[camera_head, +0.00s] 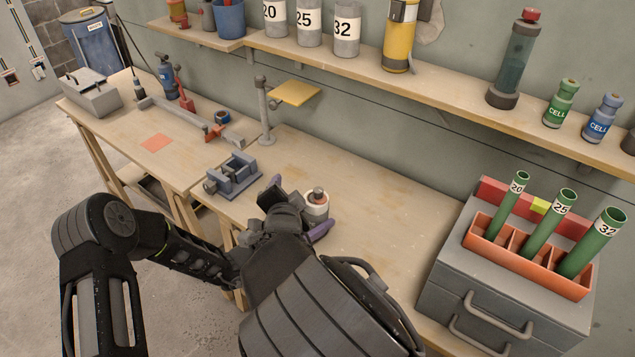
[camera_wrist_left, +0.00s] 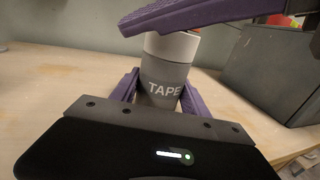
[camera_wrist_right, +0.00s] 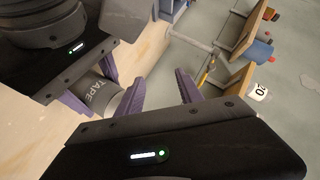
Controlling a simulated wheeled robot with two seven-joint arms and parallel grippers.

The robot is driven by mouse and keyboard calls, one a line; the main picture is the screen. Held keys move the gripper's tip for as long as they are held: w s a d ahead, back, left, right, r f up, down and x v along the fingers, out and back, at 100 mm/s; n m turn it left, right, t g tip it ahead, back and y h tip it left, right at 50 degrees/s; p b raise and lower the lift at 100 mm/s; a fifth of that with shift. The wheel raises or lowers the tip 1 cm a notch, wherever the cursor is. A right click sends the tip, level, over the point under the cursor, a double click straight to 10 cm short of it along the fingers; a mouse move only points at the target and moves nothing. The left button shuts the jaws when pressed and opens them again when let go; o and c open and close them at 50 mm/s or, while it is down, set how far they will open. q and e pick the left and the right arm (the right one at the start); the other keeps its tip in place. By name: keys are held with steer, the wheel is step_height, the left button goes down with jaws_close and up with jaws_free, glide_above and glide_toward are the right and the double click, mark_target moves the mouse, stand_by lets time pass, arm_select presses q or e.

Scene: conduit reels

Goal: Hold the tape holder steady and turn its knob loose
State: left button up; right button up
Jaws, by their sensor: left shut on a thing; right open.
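The tape holder is a grey and white cylinder marked TAPE. It stands upright on the bench in the head view (camera_head: 318,212), the left wrist view (camera_wrist_left: 163,75) and, tilted by the camera, the right wrist view (camera_wrist_right: 95,92). Its reddish-brown knob (camera_head: 318,193) is on top. My left gripper (camera_wrist_left: 163,98) is shut on the holder's body, purple fingers on both sides. My right gripper (camera_wrist_right: 160,88) is open and empty close by. One of its fingers crosses above the holder in the left wrist view and hides most of the knob there.
A blue-grey vise (camera_head: 233,175) stands left of the holder, with a metal post and yellow plate (camera_head: 294,93) behind. A grey toolbox (camera_head: 490,270) with an orange rack (camera_head: 530,262) of green tubes stands right. Bench between holder and toolbox is clear. A shelf (camera_head: 400,92) runs along the wall.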

steer(key=s+d+r+n+t+h, duration=0.2)
steer(key=s+d+r+n+t, duration=0.2)
steer(key=n, duration=0.1)
steer(key=n+y, duration=0.2)
steer(key=n, duration=0.4)
glide_toward(318, 189)
steer(key=shift+w+f+t, duration=0.3)
steer(key=shift+w+f, duration=0.1)
steer(key=shift+f, duration=0.25)
steer(key=shift+w, duration=0.1)
steer(key=w, duration=1.2)
steer(key=shift+a, duration=0.35)
steer(key=shift+s, duration=0.1)
jaws_close()
